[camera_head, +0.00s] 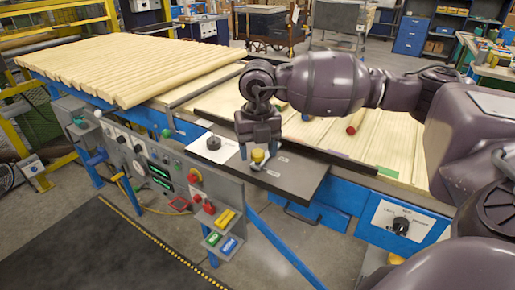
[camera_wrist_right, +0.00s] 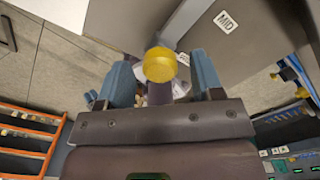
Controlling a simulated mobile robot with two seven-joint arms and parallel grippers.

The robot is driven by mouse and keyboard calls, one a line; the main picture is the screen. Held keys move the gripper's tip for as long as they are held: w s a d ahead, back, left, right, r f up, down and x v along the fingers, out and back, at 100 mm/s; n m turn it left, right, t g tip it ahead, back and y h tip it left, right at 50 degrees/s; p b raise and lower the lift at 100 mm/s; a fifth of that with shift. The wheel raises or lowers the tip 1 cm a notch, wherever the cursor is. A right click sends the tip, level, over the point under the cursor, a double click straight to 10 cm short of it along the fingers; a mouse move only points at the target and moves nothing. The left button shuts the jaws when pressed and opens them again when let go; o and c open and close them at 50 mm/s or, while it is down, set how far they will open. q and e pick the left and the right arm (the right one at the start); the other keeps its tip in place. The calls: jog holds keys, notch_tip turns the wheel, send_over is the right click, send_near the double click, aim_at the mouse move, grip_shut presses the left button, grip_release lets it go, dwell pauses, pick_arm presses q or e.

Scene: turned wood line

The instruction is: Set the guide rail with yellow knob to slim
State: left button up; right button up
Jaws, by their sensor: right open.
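The yellow knob (camera_head: 258,157) stands on a dark plate (camera_head: 300,178) at the front edge of the line, with small white labels beside it. My right gripper (camera_head: 258,150) points down over the knob, its blue fingers open on either side of it. In the right wrist view the yellow knob (camera_wrist_right: 160,65) lies between the open fingertips (camera_wrist_right: 162,78), with a gap on both sides. A label reading MID (camera_wrist_right: 224,21) shows beyond it; the labels in the head view are too small to read. My left gripper is not in view.
A black knob (camera_head: 213,143) sits on a white plate left of the yellow knob. A control panel (camera_head: 160,165) with buttons and displays slopes below. Pale turned wood pieces (camera_head: 130,65) lie on the line behind. A red cylinder (camera_head: 355,122) lies farther right.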

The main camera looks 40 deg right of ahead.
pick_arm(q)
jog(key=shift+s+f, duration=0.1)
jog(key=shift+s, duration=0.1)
pick_arm(e)
jog(key=shift+c, duration=0.8)
grip_shut()
jog(key=w+d, duration=0.1)
jog(key=d, duration=0.2)
jog(key=w+d+b, duration=0.1)
jog(key=w+d, duration=0.1)
jog(key=d, duration=0.2)
jog(key=w+d, duration=0.1)
jog(key=d, duration=0.2)
jog(key=shift+w+d+f+b, duration=0.1)
jog(key=shift+w+d+b, duration=0.1)
jog(key=shift+d+b, duration=0.2)
jog(key=shift+w+d, duration=0.15)
jog(key=shift+d, duration=0.1)
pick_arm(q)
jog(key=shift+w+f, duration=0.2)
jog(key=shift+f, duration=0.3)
pick_arm(e)
jog(key=shift+r, duration=0.25)
jog(key=shift+d, duration=0.1)
